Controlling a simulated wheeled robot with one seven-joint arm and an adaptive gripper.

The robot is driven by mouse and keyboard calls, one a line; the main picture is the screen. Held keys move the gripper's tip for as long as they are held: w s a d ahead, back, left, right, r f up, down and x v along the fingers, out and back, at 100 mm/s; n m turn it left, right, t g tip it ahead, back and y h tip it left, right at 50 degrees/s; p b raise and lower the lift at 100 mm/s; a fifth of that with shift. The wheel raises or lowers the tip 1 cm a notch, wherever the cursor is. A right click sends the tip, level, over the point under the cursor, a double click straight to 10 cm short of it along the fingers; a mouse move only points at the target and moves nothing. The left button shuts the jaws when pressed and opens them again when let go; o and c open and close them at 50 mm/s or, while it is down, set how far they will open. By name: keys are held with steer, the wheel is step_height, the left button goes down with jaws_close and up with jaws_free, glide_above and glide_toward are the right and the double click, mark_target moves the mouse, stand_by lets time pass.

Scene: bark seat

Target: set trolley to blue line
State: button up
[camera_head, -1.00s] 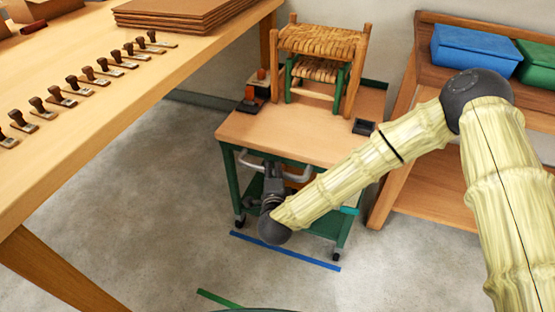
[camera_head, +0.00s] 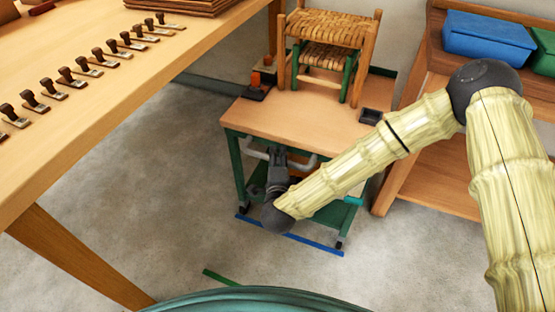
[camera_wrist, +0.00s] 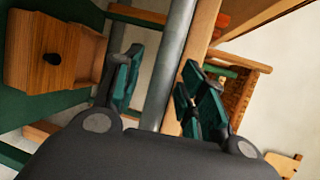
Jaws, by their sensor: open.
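The trolley (camera_head: 300,122) has a wooden top and a green frame, and stands upright. Its front wheels are at the blue line (camera_head: 316,245) on the floor, which runs along its front edge. I cannot tell whether they rest exactly on it. My gripper (camera_head: 277,160) is at the grey handle (camera_head: 251,152) on the trolley's front. In the wrist view, the handle bar (camera_wrist: 172,65) passes between the open fingers of my gripper (camera_wrist: 160,85), with gaps visible. My arm hides part of the trolley's lower right front.
Stacked woven stools (camera_head: 325,45) and small dark trays stand on the trolley. A long workbench (camera_head: 90,110) with stamps is at left. A wooden shelf (camera_head: 425,160) with a blue bin (camera_head: 487,35) stands close at right. A green line (camera_head: 220,278) lies nearer; floor between is clear.

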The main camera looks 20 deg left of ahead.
steer(key=v, duration=1.2)
steer(key=shift+r, duration=0.1)
steer(key=s+d+f+n+g+h, duration=0.1)
steer(key=s+d+f+n+g, duration=0.25)
steer(key=d+f, duration=0.45)
steer(key=s+d+f+n+g, duration=0.35)
steer(key=d+f+n, duration=0.2)
steer(key=f, duration=0.45)
steer(key=s+d+f+n+g+h, duration=0.3)
steer(key=s+d, duration=0.5)
steer(key=d, duration=0.6)
steer(key=s+d+f+n+g+h, duration=0.2)
steer(key=s+d+f+g, duration=0.4)
steer(key=d, duration=0.7)
step_height(320, 180, up, 26)
steer(key=s+t+p, duration=0.1)
steer(key=p, duration=2.3)
steer(key=shift+s+p, duration=0.25)
steer(key=shift+p, duration=0.05)
